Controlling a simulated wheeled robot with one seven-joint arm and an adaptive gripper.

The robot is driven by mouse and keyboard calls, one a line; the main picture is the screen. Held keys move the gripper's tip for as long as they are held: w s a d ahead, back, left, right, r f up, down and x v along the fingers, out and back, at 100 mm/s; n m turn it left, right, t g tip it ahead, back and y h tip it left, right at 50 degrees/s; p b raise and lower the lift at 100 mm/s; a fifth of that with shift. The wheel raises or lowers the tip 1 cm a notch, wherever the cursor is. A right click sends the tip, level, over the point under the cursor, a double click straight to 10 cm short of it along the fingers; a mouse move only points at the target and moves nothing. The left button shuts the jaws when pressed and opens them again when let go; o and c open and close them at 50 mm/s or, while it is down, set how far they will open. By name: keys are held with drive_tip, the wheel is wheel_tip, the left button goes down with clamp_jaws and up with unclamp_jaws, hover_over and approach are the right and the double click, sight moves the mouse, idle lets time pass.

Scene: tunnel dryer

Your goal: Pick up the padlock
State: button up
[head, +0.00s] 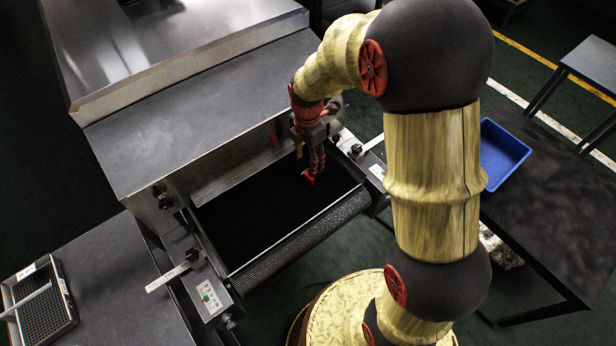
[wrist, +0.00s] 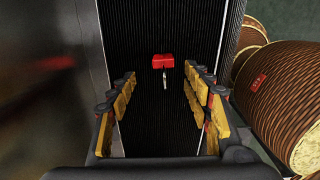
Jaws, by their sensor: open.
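The padlock has a red body (wrist: 163,61) and a thin silvery shackle. In the wrist view it lies on the black ribbed belt (wrist: 150,25), its shackle toward me. In the head view a small red patch that looks like the padlock (head: 308,178) shows just below my gripper (head: 316,160). In the wrist view my gripper (wrist: 160,76) is open, its yellow-padded fingers to the left and right. The padlock appears between the fingertips, with visible gaps on both sides. I cannot tell how far above the belt the fingertips are.
The dryer's metal hood (head: 200,110) stands behind the belt. A ruler-like strip (head: 168,277) and labelled panel (head: 210,297) are at the belt's left. A mesh tray (head: 40,300) lies on the left table. A blue tray (head: 502,152) is on the dark right table (head: 560,210).

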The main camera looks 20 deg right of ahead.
sight(308, 177)
wheel_tip(308, 177, down, 4)
drive_tip(key=shift+r+n+b, duration=0.2)
drive_tip(key=shift+n+b, duration=0.1)
drive_tip(key=shift+b, duration=0.25)
drive_tip(key=f, duration=0.1)
drive_tip(key=f+b, duration=0.1)
drive_tip(key=f, duration=0.1)
drive_tip(key=f+b, duration=0.1)
drive_tip(key=f, duration=0.1)
drive_tip(key=shift+s, duration=0.25)
drive_tip(key=shift+r, duration=0.1)
drive_tip(key=shift+c, duration=1.2)
drive_tip(key=c, duration=1)
